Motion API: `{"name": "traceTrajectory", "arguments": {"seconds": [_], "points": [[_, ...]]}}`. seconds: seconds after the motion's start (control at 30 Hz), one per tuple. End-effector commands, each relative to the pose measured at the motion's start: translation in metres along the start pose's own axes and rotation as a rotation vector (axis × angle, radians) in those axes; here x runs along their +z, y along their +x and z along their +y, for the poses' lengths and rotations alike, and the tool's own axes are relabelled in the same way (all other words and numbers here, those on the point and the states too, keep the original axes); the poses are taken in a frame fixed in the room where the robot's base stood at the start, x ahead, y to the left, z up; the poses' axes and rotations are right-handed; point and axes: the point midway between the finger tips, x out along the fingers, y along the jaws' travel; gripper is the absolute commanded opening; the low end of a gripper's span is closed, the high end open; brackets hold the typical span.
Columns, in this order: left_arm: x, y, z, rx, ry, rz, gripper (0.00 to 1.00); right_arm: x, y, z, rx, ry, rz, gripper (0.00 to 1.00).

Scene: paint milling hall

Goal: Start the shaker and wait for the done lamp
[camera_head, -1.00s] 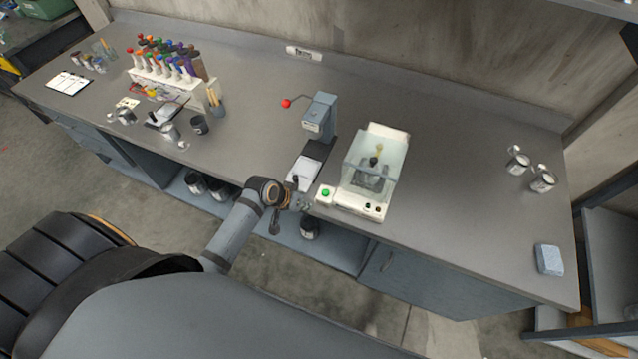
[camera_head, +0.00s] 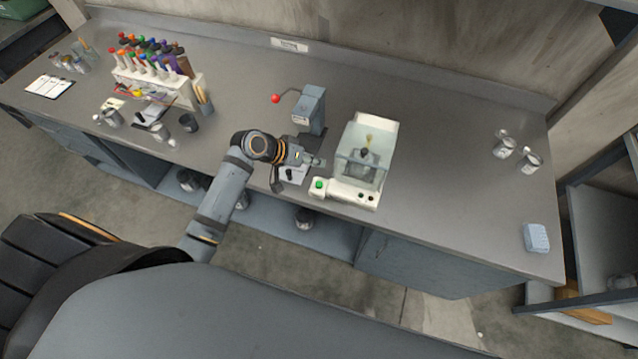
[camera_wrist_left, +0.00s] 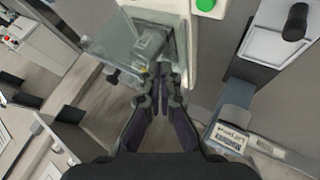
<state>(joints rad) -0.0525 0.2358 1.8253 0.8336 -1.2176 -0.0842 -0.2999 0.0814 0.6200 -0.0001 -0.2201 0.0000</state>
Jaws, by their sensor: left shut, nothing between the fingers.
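The shaker (camera_head: 351,192) is a cream machine with a clear cover on the bench. A clamped can with a yellowish top (camera_head: 368,140) shows dimly through the cover. A green button (camera_head: 319,184) sits at its front left corner and also shows at the top of the left wrist view (camera_wrist_left: 206,5). Small dark round parts (camera_head: 366,198) sit at the front right; I cannot tell whether any is a lit lamp. My left gripper (camera_head: 320,162) is shut and empty, at the shaker's left side, behind the button in the picture. My right gripper is not in view.
A grey press with a red-knobbed lever (camera_head: 310,107) stands just left of the shaker, near my left arm. A rack of coloured-cap bottles (camera_head: 150,75) and cups are further left. Two metal cans (camera_head: 504,148) and a blue sponge (camera_head: 536,238) are right. Bench between is clear.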

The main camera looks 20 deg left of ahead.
Motion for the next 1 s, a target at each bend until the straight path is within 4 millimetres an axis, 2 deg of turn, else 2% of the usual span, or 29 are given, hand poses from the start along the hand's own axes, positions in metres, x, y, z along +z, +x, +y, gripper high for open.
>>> {"name": "traceTrajectory", "arguments": {"seconds": [0.5,0.7,1.0], "points": [[0.035,0.047,-0.035,-0.001,0.000,-0.001,0.00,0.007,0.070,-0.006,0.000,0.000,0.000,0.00],[0.043,0.058,-0.043,-0.001,0.000,0.000,0.00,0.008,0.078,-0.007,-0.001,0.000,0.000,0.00],[0.043,0.059,-0.043,-0.001,0.000,0.000,0.00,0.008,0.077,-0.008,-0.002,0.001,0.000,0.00]]}}
